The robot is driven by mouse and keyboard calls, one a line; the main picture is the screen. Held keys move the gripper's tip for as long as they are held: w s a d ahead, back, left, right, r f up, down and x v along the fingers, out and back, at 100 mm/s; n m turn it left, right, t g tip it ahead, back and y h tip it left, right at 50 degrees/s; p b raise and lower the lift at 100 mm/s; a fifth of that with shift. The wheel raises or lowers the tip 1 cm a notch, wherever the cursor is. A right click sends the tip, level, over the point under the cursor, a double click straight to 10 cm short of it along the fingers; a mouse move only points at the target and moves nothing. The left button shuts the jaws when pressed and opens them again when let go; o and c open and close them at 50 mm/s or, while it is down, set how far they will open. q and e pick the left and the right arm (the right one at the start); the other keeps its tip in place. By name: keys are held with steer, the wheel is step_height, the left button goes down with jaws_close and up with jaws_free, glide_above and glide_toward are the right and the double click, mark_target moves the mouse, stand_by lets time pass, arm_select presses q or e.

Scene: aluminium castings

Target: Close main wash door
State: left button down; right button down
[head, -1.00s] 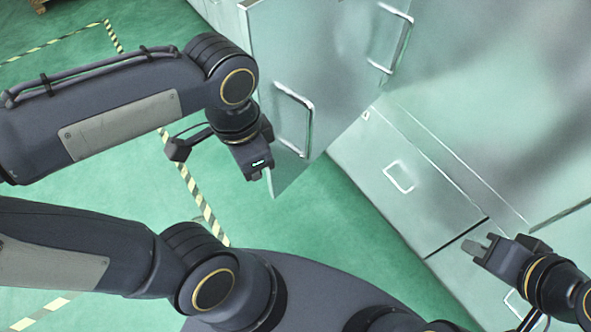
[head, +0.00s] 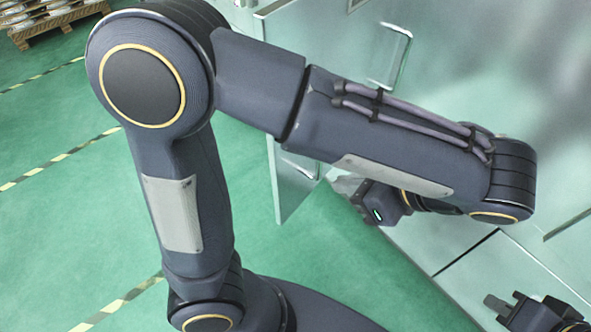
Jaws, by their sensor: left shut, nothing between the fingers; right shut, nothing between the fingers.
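A pale metal door panel (head: 293,198) of the machine stands ajar, its free edge toward the left. I take this panel for the main wash door, but no label is readable. My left gripper (head: 352,190) is shut and empty, low and to the right of the panel's free edge, near the cabinet's lower front. Whether it touches the door cannot be told. My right gripper (head: 492,304) is shut and empty at the bottom right, in front of the lower cabinet.
The metal cabinet (head: 480,265) fills the right side. Another bar handle (head: 392,55) sits on its upper front. The green floor (head: 90,210) with striped tape is open at left. A pallet (head: 50,25) with stacked parts stands at the far top left.

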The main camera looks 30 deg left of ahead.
arm_select(q)
steer(key=p, duration=0.2)
glide_toward(282, 174)
steer(key=x, duration=0.5)
steer(key=shift+s+f, duration=0.1)
steer(key=shift+f, duration=0.2)
steer(key=shift+a, duration=0.25)
steer(key=shift+a, duration=0.15)
